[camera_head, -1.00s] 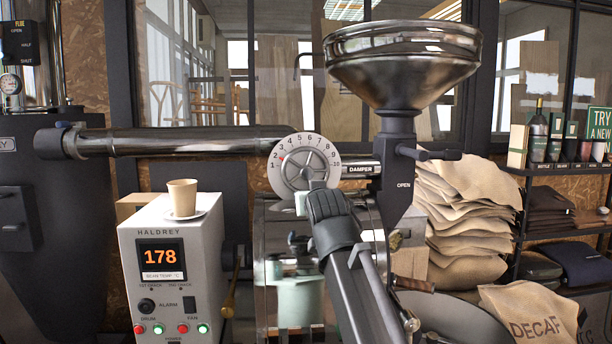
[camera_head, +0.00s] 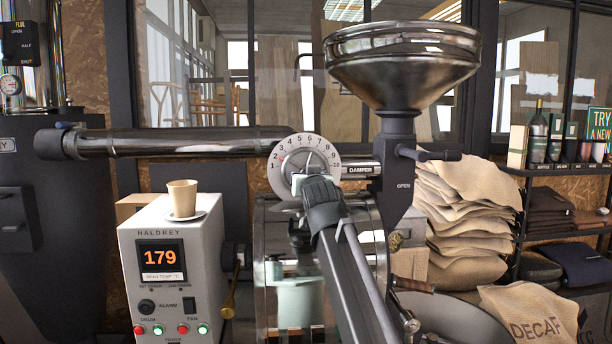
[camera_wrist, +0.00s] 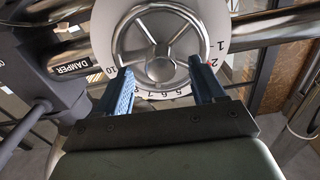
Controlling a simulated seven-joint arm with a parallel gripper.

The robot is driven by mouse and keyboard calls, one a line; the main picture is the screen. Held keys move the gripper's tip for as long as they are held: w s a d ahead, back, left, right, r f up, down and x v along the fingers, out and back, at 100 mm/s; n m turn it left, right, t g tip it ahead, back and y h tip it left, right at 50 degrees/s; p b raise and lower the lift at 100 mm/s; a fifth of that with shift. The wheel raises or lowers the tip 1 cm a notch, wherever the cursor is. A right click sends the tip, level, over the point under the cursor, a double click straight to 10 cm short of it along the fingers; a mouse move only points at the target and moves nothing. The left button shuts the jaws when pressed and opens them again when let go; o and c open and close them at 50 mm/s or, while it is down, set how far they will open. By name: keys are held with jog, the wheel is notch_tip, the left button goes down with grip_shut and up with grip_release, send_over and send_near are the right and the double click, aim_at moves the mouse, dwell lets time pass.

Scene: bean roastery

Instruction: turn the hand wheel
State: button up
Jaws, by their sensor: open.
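The hand wheel (camera_head: 304,157) is a metal spoked wheel on a white numbered dial (camera_head: 328,151), at the right end of the horizontal pipe. In the wrist view the wheel (camera_wrist: 160,45) fills the top middle, with the dial (camera_wrist: 103,40) around it. My gripper (camera_wrist: 162,80) is open, its two blue fingers spread towards the wheel's lower rim, one on each side. I cannot tell whether the fingers touch the rim. In the head view my arm's end hides the dial's lower part and the fingers.
A shiny pipe (camera_head: 185,140) runs left from the dial. A steel hopper (camera_head: 400,65) stands right of it, with a dark lever (camera_head: 430,154) below. A cup (camera_head: 182,197) on a saucer sits on the control box (camera_head: 152,238). Stacked sacks (camera_head: 462,215) are farther right.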

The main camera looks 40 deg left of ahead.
jog(key=x, duration=0.6)
jog(key=shift+c, duration=0.4)
jog(key=shift+f, duration=0.1)
grip_shut()
